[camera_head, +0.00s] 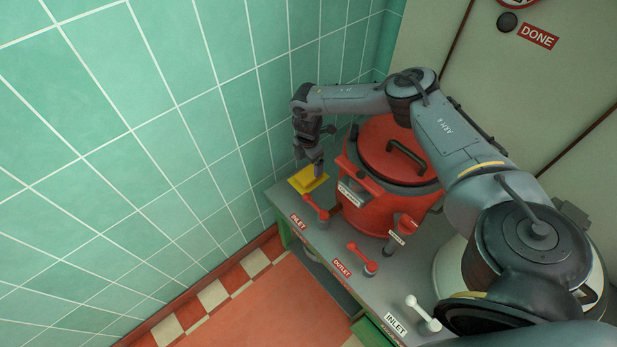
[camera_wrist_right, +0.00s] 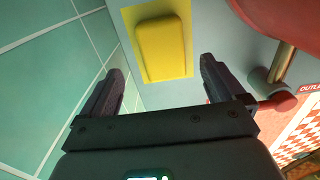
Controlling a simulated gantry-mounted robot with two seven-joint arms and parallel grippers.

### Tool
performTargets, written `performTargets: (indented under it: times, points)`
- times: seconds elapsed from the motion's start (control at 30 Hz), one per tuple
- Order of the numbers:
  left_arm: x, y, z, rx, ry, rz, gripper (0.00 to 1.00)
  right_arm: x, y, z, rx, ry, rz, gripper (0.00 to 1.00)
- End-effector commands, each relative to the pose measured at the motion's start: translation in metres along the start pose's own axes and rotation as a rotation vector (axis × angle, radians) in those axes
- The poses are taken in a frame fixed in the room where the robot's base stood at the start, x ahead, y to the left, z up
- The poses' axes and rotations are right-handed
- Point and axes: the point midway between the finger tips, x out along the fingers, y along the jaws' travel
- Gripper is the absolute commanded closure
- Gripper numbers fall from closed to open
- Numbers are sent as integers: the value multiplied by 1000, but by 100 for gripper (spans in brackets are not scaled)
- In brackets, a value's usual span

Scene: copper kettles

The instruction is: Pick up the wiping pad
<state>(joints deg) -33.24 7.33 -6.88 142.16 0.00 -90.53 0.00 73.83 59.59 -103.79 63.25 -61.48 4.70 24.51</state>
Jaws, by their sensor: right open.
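The wiping pad is a yellow block (camera_head: 306,180) on a flat yellow patch at the far left end of the grey counter, beside the tiled wall. In the right wrist view the yellow pad (camera_wrist_right: 164,47) lies beyond the fingertips, roughly between their lines. My right gripper (camera_head: 312,165) points down just above the pad in the head view and partly covers it. In the wrist view my right gripper (camera_wrist_right: 160,80) is open, with nothing between its fingers. The left gripper is in neither view.
A red kettle (camera_head: 365,206) with a black-handled lid stands right of the pad. Red levers (camera_head: 318,212) and a white lever (camera_head: 423,315) stand along the counter's front. A green tiled wall (camera_head: 150,120) is close on the left. A pale kettle (camera_head: 448,262) is partly behind my right arm.

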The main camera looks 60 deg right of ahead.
Motion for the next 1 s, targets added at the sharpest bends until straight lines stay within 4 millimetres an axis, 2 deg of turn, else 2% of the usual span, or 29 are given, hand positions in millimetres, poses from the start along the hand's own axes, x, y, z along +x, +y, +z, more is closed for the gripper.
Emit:
performTargets:
  times: [0.33,0.47,0.7,0.77,1.0]
  points:
    - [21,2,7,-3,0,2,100,43,-4,-2,-2,-1,-1,4]
    - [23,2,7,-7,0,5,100,50,-4,-2,0,0,-1,4]
    - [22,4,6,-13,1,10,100,50,-4,-1,0,1,0,4]
    - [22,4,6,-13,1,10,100,50,-4,-1,0,1,0,10]
    - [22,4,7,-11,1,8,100,50,-4,-2,-1,1,0,47]
